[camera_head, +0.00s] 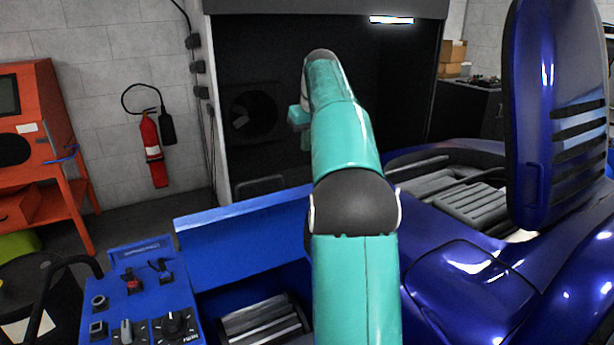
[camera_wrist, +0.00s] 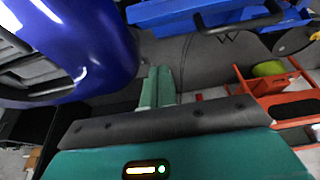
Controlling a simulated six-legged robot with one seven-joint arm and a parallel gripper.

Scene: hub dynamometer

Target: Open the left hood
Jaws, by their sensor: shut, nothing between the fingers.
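A glossy dark blue hood panel (camera_head: 553,110) with dark slots stands raised, nearly upright, at the right of the head view. Grey engine parts (camera_head: 465,200) show uncovered beside it, in the blue car body (camera_head: 480,285). My gripper (camera_head: 305,142) is partly hidden behind my teal arm, left of the raised panel and clear of it. In the wrist view, the two green fingers of my gripper (camera_wrist: 157,84) lie together with nothing between them. A rounded blue body part (camera_wrist: 105,45) with dark slots fills the upper left there, apart from the fingers.
A blue control panel (camera_head: 140,295) with knobs and a blue beam (camera_head: 235,220) lie at the lower left. An orange cabinet (camera_head: 40,130) and a red fire extinguisher (camera_head: 152,150) stand along the left wall. A dark open booth (camera_head: 265,60) is behind my arm.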

